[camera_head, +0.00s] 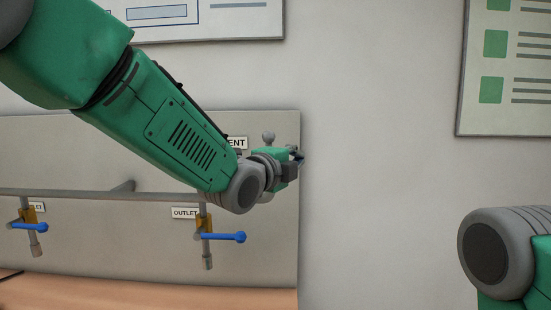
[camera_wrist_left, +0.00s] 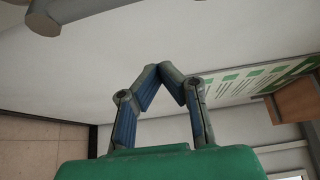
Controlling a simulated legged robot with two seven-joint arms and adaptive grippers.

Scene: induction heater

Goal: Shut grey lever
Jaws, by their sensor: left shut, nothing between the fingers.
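My left gripper (camera_head: 297,158) is beside the right edge of the grey panel, with its fingers small and partly hidden in the head view. In the left wrist view its blue-grey fingertips (camera_wrist_left: 161,71) meet, with nothing between them. A grey rounded knob (camera_head: 268,136) shows just above the gripper's green body, near a label ending in "ENT" (camera_head: 237,143). I cannot tell if this knob belongs to the grey lever; the area below it is hidden by my arm. A grey rounded bar (camera_wrist_left: 85,12) crosses the top left of the left wrist view, apart from the fingertips. My right gripper is out of view.
Two blue levers (camera_head: 222,237) (camera_head: 29,226) sit on valves below a horizontal grey pipe (camera_head: 80,194), the right one by the "OUTLET" label (camera_head: 185,212). A wooden surface (camera_head: 150,291) lies below the panel (camera_head: 275,260).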

